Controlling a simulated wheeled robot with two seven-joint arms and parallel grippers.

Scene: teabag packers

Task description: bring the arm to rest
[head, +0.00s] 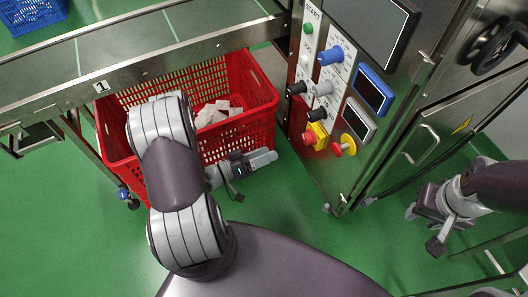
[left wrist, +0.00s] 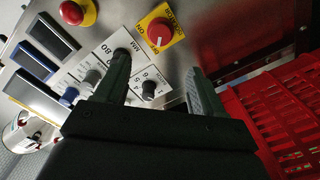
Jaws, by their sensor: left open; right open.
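My left arm reaches forward in the head view, and its gripper (head: 236,188) is just in front of the red crate, low beside the machine's control panel. In the left wrist view the two fingers of my left gripper (left wrist: 156,88) stand apart with nothing between them. The control panel shows beyond them. My right gripper (head: 423,229) is at the right of the head view, in front of the steel machine. It is open, and I see nothing held in it.
A red crate (head: 262,108) holding white teabags (head: 213,113) stands under the conveyor (head: 130,52). The machine's panel (head: 316,82) has knobs and buttons, including a red one on yellow (head: 315,136). A blue crate (head: 30,14) is at top left. Green floor is clear between my arms.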

